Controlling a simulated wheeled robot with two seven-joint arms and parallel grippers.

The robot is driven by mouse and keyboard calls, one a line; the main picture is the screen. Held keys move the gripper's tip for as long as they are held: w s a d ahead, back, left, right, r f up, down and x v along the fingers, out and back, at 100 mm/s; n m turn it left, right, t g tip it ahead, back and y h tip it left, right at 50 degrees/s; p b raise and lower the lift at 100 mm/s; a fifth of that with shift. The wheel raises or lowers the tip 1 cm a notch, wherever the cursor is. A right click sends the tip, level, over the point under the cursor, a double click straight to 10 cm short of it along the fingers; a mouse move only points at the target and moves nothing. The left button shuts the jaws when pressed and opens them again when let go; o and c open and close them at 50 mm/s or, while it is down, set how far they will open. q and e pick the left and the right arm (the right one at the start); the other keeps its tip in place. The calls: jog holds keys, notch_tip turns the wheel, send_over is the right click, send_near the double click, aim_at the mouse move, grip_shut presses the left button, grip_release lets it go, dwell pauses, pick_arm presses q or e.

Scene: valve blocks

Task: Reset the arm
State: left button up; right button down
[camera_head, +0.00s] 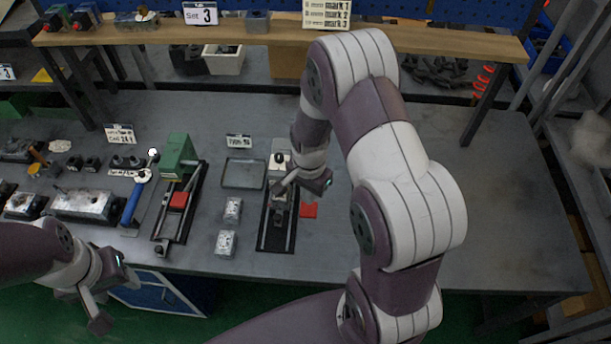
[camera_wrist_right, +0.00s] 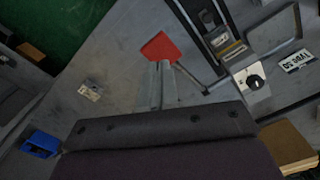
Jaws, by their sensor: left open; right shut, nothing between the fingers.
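The red block also shows in the head view (camera_head: 309,210), on the table just right of the fixture. A pale block with a black knob (camera_head: 281,159) is at the fixture's far end; the wrist view shows it too (camera_wrist_right: 253,82). My left gripper (camera_head: 88,314) is open, low at the left, in front of the table edge, holding nothing visible.
A second rail fixture with a green block (camera_head: 177,156) and a red block (camera_head: 178,200) stands to the left. Two small grey valve blocks (camera_head: 233,209) (camera_head: 226,242) and a shallow tray (camera_head: 243,173) lie between the fixtures. The table's right side (camera_head: 500,210) is clear.

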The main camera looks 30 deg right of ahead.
jog(key=s+a+r+n+t+b, duration=0.1)
jog(key=s+a+n+b, duration=0.4)
jog(key=s+n+b, duration=0.3)
jog(key=n+b, duration=0.4)
jog(key=shift+s+n, duration=0.3)
jog(key=shift+s, duration=0.1)
jog(key=shift+s+a+r, duration=0.1)
jog(key=shift+s+a, duration=0.05)
jog(key=shift+a, duration=0.05)
jog(key=shift+d, duration=0.15)
